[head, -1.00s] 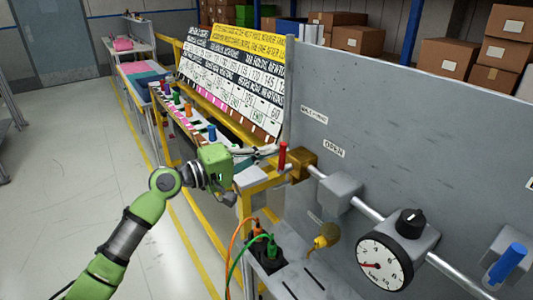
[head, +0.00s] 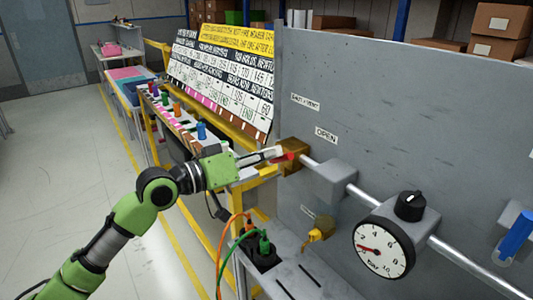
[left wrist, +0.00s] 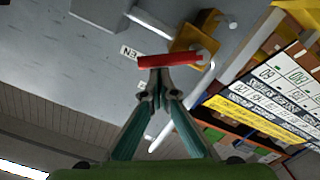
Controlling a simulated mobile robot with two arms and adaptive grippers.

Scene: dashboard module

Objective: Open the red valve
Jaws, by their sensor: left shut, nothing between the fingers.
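The red valve handle (head: 287,157) shows only as a short red piece beside the brass valve body (head: 296,153) on the grey panel's pipe. The fingers of my left gripper (head: 278,153) hide part of it. In the left wrist view, the red handle (left wrist: 170,60) lies across the picture just beyond the fingertips of my left gripper (left wrist: 160,78), with the brass body (left wrist: 197,32) behind it. My left gripper is shut with nothing between its fingers, and its tips are at or touching the handle. The OPEN label (head: 326,135) is on the panel. My right gripper is not in view.
A pressure gauge (head: 383,248) with a black knob (head: 410,206) is on the pipe at right. A yellow tap (head: 319,232) and orange and green cables (head: 264,242) are below. A yellow-framed bench with a sign board (head: 222,85) stands behind my left arm.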

